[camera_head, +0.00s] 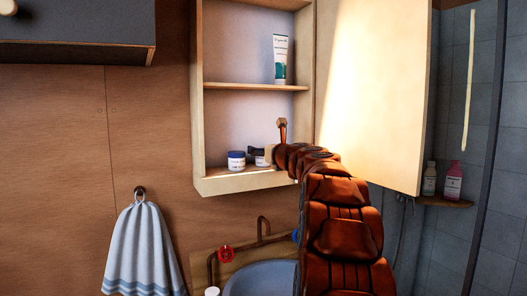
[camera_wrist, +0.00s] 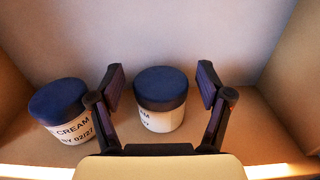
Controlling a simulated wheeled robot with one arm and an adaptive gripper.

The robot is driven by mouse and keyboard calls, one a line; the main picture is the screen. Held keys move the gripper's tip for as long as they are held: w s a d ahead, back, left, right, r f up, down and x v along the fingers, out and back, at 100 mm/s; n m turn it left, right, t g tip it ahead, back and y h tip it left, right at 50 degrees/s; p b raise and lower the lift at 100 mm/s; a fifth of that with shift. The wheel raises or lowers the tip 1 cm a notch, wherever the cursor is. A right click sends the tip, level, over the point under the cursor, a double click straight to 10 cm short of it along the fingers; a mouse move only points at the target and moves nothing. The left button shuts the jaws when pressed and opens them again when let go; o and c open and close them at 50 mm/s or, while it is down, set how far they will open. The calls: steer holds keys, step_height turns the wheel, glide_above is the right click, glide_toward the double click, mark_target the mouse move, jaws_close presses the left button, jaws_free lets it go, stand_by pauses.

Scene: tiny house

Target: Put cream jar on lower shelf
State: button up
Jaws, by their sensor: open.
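Two white cream jars with dark blue lids stand upright on the lower shelf (camera_head: 215,180) of the open wall cabinet. The left cream jar (camera_head: 236,161) is clear of my arm; it also shows in the wrist view (camera_wrist: 62,110). The other cream jar (camera_head: 260,161) is partly hidden by my gripper in the head view. In the wrist view that second jar (camera_wrist: 160,100) stands between the spread fingers. My gripper (camera_wrist: 160,88) is open, with a visible gap between the jar and each finger. The jar rests on the shelf board.
A white and green tube (camera_head: 280,58) stands on the upper shelf (camera_head: 250,87). The cabinet door (camera_head: 375,90) is open to the right. The cabinet side walls stand close on both sides. A sink (camera_head: 260,279) with a tap lies below, and a towel (camera_head: 146,245) hangs at left.

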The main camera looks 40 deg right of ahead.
steer(key=b+v, duration=0.1)
steer(key=v, duration=1.1)
steer(key=shift+w, duration=0.1)
